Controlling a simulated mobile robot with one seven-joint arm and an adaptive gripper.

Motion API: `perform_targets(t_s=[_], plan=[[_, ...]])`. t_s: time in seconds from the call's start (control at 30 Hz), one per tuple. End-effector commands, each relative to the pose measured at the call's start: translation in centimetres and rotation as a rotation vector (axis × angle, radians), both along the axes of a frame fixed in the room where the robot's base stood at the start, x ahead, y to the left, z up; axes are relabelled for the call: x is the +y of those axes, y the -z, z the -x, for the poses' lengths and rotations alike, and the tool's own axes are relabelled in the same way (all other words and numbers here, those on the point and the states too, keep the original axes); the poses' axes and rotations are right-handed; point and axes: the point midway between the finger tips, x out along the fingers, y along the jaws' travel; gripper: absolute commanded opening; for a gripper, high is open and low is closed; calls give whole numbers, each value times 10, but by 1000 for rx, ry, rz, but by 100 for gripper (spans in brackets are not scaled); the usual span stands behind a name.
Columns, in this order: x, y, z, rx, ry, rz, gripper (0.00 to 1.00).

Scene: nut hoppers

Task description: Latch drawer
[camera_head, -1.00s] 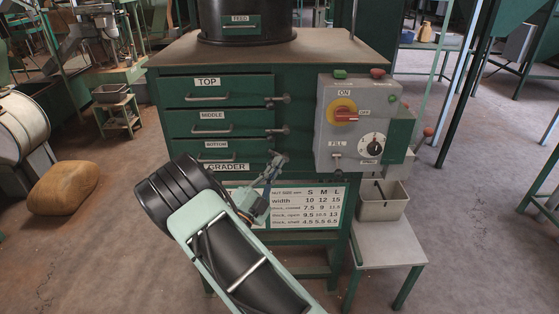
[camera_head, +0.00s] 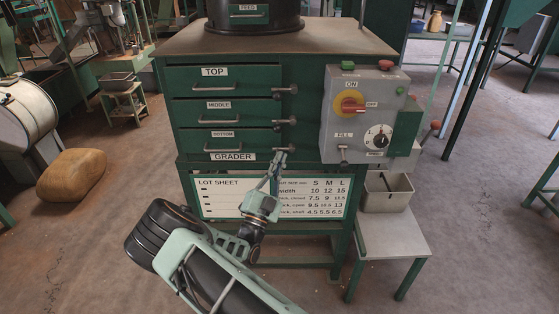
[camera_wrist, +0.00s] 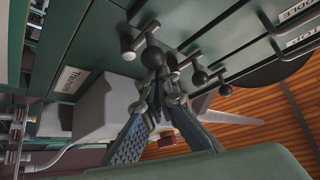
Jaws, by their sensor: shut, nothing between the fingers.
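The green cabinet has three drawers: top (camera_head: 240,78), middle (camera_head: 240,111) and bottom (camera_head: 245,138). Each has a bar handle and a small latch with a dark ball knob near its right end: the top latch (camera_head: 285,91), the middle latch (camera_head: 284,122) and the bottom latch (camera_head: 285,149). My gripper (camera_head: 279,156) is shut and empty, pointing up at the bottom latch from below. In the wrist view, my fingertips (camera_wrist: 164,82) are just under the nearest black knob (camera_wrist: 152,57); I cannot tell whether they touch.
A grey control box (camera_head: 350,115) with a red switch and a dial juts out right of the latches. A lot-sheet board (camera_head: 220,200) is behind my gripper, below the drawers. A grey bin (camera_head: 388,194) stands on a low side table (camera_head: 395,240) at right.

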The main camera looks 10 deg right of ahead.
Motion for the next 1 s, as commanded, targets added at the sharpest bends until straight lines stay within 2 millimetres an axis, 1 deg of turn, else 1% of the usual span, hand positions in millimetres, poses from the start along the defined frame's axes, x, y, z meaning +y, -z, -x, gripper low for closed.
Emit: perform_targets(t_s=[0.37, 0.47, 0.57, 0.83, 0.87, 0.9, 1.0], plan=[[0, 0, 0, 0, 0, 0, 0], [-2, -3, 1, 0, 1, -1, 0], [-6, -10, 3, 0, 2, 1, 0], [-26, -40, 13, 1, 9, 2, 0], [-25, -36, 16, 2, 7, 2, 0], [-18, -22, 25, 7, 4, 1, 0], [-8, -9, 43, 3, 4, 1, 0]])
